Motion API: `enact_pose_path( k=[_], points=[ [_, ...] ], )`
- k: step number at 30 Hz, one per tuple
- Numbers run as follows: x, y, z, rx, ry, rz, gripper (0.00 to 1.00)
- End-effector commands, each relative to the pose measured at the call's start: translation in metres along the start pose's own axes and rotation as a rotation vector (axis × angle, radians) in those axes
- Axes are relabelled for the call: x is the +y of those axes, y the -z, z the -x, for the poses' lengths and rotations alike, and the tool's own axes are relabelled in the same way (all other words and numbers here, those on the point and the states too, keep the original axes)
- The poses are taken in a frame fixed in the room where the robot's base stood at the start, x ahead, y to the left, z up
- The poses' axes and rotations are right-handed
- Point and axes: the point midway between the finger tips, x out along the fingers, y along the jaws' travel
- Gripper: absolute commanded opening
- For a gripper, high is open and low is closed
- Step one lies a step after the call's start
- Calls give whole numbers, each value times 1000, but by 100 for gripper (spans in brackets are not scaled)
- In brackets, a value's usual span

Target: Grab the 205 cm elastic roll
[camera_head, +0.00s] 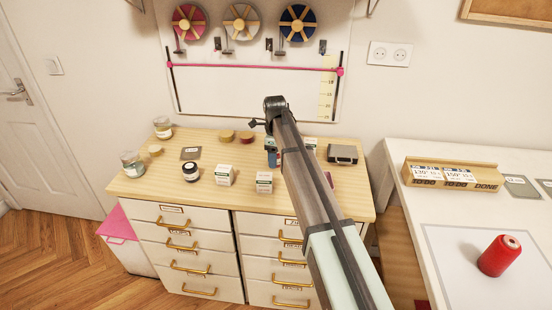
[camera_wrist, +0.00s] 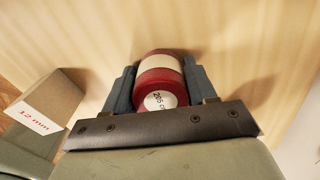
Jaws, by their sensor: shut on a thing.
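The elastic roll (camera_wrist: 160,82) is a dark red roll with a cream band around it. A round white label on its near end reads "205 cm" in the wrist view. My gripper (camera_wrist: 161,68) is shut on it, with one blue-grey finger against each side. The pale wooden top fills the view behind the roll; I cannot tell whether the roll touches it. In the head view my gripper (camera_head: 271,157) is over the dresser top (camera_head: 318,185), mostly hidden behind my arm, and the held roll is hidden there.
A box marked "12 mm" (camera_wrist: 40,108) stands left of my gripper. White boxes (camera_head: 224,175) (camera_head: 264,183), a dark jar (camera_head: 191,173), two small rolls (camera_head: 227,136) (camera_head: 246,137), glass jars (camera_head: 132,164) and a grey case (camera_head: 342,154) share the dresser top.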

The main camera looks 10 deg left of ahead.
Motion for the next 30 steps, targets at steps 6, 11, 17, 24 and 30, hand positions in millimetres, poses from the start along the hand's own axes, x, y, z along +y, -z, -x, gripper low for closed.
enact_pose_path(
  k=[6, 11, 17, 24, 30],
  points=[
    [0, 0, 0, 0, 0, 0, 26],
    [0, 0, 1, 0, 0, 0, 26],
    [-1, 0, 18, 0, 0, 0, 26],
    [-1, -1, 60, -1, 1, -1, 26],
    [-1, -1, 88, -1, -1, -1, 26]
  ],
)
